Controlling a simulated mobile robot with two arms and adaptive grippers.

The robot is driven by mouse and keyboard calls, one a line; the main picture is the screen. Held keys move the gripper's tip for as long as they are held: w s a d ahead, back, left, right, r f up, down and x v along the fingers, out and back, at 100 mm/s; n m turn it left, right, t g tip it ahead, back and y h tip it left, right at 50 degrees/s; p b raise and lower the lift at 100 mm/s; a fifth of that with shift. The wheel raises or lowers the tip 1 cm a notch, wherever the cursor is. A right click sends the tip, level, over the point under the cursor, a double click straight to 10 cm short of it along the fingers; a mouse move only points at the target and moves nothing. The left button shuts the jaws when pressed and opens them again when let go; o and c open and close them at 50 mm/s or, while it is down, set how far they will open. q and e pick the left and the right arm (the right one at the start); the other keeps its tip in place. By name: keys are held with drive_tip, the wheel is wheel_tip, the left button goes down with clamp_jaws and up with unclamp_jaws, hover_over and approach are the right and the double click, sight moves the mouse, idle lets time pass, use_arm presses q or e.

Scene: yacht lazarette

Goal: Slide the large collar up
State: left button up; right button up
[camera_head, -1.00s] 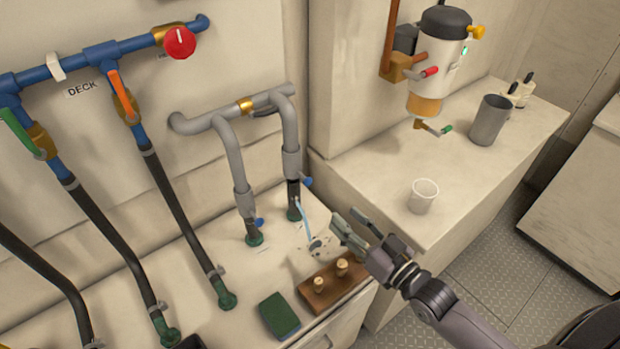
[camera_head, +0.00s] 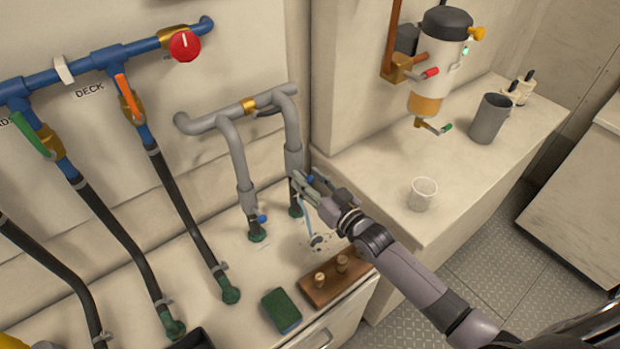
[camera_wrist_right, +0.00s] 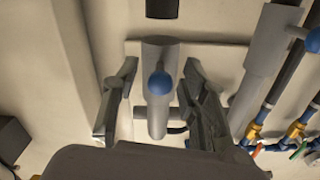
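A grey collar (camera_head: 294,161) sits around the right-hand grey pipe above a dark hose end, with a blue knob on its side. A similar grey collar (camera_head: 246,199) is on the left-hand pipe, with its own blue knob (camera_head: 262,219). My right gripper (camera_head: 303,184) is at the right collar's lower end. In the right wrist view its fingers (camera_wrist_right: 160,72) are spread on both sides of a grey collar (camera_wrist_right: 157,122) and its blue knob (camera_wrist_right: 160,83), with gaps visible. Contact cannot be told. My left gripper is out of view.
A wooden block with pegs (camera_head: 335,283) and a green sponge (camera_head: 281,311) lie on the ledge below the pipes. A clear cup (camera_head: 422,194) and a grey tumbler (camera_head: 489,120) stand on the right counter. Dark hoses (camera_head: 187,220) run down at left.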

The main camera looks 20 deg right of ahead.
clamp_jaws()
idle(0.5)
idle(0.3)
